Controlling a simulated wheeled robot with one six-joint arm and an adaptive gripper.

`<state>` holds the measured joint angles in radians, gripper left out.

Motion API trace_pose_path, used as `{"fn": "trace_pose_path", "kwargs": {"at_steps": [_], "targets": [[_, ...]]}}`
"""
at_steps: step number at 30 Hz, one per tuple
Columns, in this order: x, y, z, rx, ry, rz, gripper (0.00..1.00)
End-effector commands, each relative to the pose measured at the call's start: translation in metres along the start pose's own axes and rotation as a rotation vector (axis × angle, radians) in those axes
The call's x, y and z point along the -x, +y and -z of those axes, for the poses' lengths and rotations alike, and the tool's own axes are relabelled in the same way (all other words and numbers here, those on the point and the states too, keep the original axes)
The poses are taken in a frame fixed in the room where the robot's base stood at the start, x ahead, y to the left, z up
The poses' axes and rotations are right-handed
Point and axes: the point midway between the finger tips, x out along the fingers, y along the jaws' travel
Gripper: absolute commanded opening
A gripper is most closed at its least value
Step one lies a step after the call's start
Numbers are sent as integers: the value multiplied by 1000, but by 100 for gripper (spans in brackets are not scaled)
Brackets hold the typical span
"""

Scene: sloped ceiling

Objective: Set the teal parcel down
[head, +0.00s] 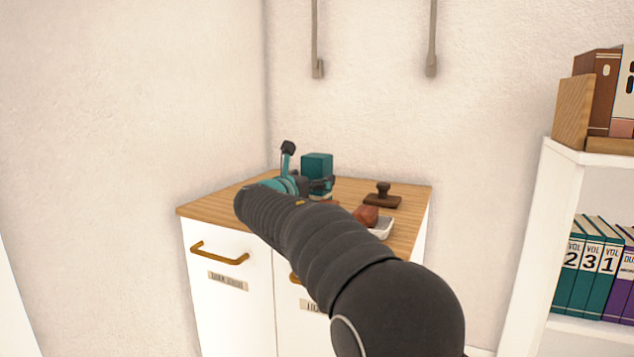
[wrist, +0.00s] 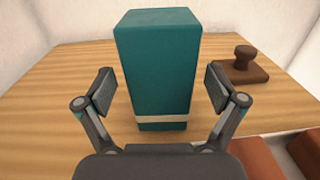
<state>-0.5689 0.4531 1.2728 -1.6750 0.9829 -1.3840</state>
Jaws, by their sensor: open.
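The teal parcel (wrist: 157,62) is a tall teal block with a pale band near its base. In the wrist view it stands upright on the wooden cabinet top (wrist: 60,75). My gripper (wrist: 160,92) is open, with one finger on each side of the parcel and a visible gap at both sides. In the head view the parcel (head: 317,166) shows beyond my gripper (head: 322,184), and its lower part is partly hidden by the gripper.
A dark brown stamp (head: 382,195) stands to the right of the parcel. A reddish-brown object (head: 366,216) lies nearer, by a pale tray (head: 383,229). Walls rise behind and left of the cabinet. A white bookshelf (head: 565,200) stands at the right.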

Motion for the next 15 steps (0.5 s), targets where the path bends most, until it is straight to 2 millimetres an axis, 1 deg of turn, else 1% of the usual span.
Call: {"fn": "trace_pose_path", "kwargs": {"at_steps": [1, 3, 6, 14, 15], "targets": [[-9, 0, -1, 0, -1, 2, 94], [-16, 0, 0, 0, 0, 1, 94], [-23, 0, -1, 0, -1, 1, 94], [-25, 0, -1, 0, 0, 0, 94], [-25, 0, -1, 0, 0, 0, 84]]}}
